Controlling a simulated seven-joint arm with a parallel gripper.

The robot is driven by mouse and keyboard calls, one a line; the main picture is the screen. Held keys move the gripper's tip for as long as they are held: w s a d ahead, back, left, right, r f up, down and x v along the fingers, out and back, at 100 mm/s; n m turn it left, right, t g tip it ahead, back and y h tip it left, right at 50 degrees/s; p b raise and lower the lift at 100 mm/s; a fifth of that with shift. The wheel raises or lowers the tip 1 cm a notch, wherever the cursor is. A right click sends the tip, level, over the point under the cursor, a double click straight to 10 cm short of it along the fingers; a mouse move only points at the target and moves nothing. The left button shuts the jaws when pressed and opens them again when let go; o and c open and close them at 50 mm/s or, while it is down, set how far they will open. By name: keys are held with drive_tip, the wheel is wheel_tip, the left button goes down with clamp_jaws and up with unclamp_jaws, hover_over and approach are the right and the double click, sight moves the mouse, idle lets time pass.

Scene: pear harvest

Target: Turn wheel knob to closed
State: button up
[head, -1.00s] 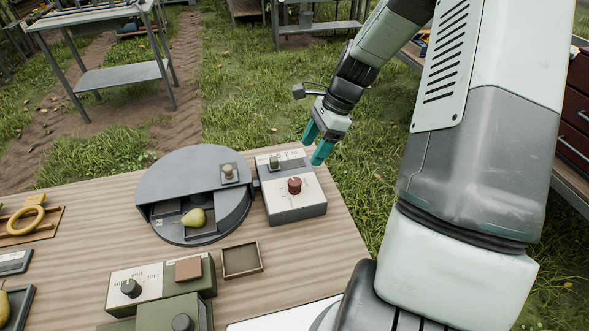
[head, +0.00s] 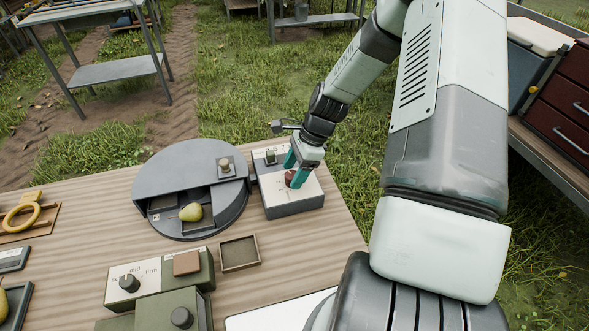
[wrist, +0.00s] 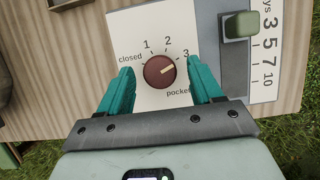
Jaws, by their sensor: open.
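The wheel knob is a round dark red knob (wrist: 159,71) on a white dial plate (wrist: 140,35) marked closed, 1, 2, 3 and pockets. Its pale pointer mark is turned toward the 3, away from "closed" at the left. In the head view the knob (head: 290,177) sits on the grey box (head: 292,208) and is partly hidden by a finger. My gripper (wrist: 160,65), with teal fingers, is open over the dial. One finger is on each side of the knob, with visible gaps. I cannot tell how low the tips are.
A grey round wheel housing (head: 185,165) stands left of the box, with a yellow-green pear (head: 191,211) in its opening. A small green knob (wrist: 240,25) is on the same box. An empty tray (head: 239,253) and a green control box (head: 160,281) are nearer the front.

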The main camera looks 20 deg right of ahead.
drive_tip(key=c, duration=1.1)
drive_tip(key=shift+o, duration=0.2)
